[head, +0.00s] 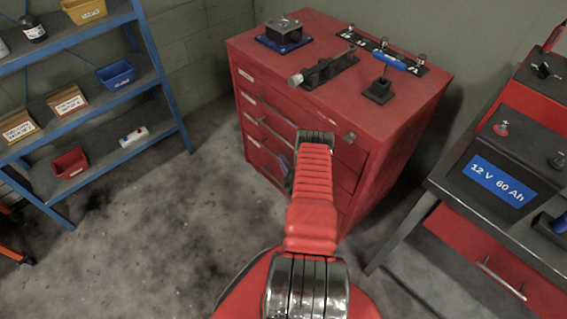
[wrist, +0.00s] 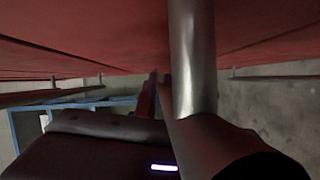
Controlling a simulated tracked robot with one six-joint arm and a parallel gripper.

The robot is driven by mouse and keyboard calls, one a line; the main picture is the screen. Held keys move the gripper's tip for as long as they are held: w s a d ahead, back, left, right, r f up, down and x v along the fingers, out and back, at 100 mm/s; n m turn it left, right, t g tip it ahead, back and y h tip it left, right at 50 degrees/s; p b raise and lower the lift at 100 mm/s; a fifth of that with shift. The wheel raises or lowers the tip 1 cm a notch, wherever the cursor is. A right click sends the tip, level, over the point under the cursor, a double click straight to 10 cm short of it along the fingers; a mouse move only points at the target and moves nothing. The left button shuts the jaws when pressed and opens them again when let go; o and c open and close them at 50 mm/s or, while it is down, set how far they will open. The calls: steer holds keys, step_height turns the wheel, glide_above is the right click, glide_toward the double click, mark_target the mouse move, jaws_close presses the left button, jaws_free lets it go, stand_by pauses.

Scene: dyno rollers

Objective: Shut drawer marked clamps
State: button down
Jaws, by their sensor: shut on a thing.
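The red drawer cabinet (head: 395,150) stands beyond my arm in the head view. Its stacked drawers (head: 256,118) face left and toward me, with small pale labels that I cannot read, so I cannot tell which one says clamps. My arm covers part of the drawer fronts, and I cannot tell how far any drawer stands out. In the wrist view a silver bar (wrist: 192,55), which looks like a drawer handle, runs up close against a red surface (wrist: 90,40). My gripper (wrist: 170,112) is shut on this bar. In the head view its fingertips are hidden behind my arm.
A clamp-like tool (head: 325,70), a dark block on a blue base (head: 283,36) and other tools stand on the cabinet top. A blue shelf rack (head: 160,80) with bins is left. A bench with a battery (head: 497,180) is right. Stained floor (head: 150,220) between is clear.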

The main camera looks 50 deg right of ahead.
steer(key=shift+s+d+f, duration=0.1)
steer(key=shift+s+d, duration=0.05)
steer(key=c, duration=1.8)
jaws_free()
steer(key=shift+c, duration=0.2)
steer(key=v, duration=1.3)
steer(key=shift+s+a, duration=0.3)
